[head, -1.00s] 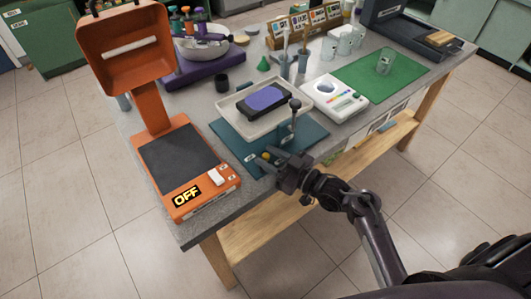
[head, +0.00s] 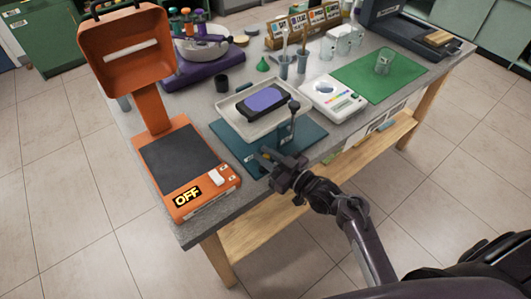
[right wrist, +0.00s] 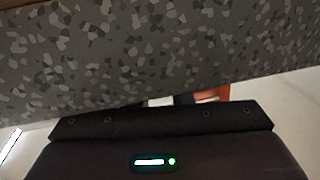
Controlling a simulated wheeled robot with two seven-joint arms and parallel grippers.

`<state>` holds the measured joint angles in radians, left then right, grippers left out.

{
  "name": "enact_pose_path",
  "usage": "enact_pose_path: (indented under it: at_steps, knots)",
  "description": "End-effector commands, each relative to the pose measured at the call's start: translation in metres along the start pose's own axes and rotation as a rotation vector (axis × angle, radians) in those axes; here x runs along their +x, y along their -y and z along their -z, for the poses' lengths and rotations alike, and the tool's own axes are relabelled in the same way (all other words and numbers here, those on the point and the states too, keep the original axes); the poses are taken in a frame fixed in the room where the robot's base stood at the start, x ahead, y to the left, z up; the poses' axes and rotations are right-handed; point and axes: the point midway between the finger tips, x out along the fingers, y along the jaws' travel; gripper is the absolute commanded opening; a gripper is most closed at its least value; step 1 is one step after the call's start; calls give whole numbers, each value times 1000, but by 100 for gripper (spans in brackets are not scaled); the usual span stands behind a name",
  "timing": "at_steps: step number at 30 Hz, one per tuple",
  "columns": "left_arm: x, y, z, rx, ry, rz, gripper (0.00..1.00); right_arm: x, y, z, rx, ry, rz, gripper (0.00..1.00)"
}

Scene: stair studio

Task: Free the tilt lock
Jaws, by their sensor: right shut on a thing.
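The tilting stand has a teal base (head: 230,138) near the front edge of the table. A grey tray (head: 229,113) with a dark and purple pad (head: 263,99) sits above it. A lever with a dark ball (head: 294,105) stands upright at its right. My right gripper (head: 267,156) reaches over the front of the base and is shut on a small yellow knob, which its fingers mostly hide. Whether this knob is the tilt lock, I cannot tell. My left gripper is out of view.
An orange scale (head: 182,165) with an OFF display stands left of the base. A white device (head: 334,100) and a green mat (head: 407,82) lie to the right. Cups, bottles and a purple-based device (head: 187,75) stand behind. The table's front edge is close under my right arm.

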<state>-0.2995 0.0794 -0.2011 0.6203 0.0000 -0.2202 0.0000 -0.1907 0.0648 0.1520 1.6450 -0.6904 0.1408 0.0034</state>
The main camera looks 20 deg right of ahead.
Motion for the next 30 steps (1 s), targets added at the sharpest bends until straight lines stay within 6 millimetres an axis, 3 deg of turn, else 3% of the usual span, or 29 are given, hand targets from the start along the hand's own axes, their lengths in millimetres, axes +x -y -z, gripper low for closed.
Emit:
enact_pose_path:
  at_steps: [1, 7, 13, 23, 24, 27, 30]
  knots:
    - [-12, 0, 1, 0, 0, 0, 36, -2, 2, 5, 7, 2, -45, 0]
    - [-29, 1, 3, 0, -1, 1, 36, -7, 0, 4, 6, 1, -237, 0]
    - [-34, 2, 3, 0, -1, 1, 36, -10, -2, 2, 2, 0, -339, 0]
    - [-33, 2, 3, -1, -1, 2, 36, -10, -3, 1, -1, -1, -348, 0]
    - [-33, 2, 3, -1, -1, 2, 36, -10, -3, 1, -1, -1, -347, 25]
    - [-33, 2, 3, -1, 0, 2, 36, -10, -3, 1, -1, 0, -347, 37]
    - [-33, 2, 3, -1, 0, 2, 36, -10, -3, 1, -1, 0, -347, 37]
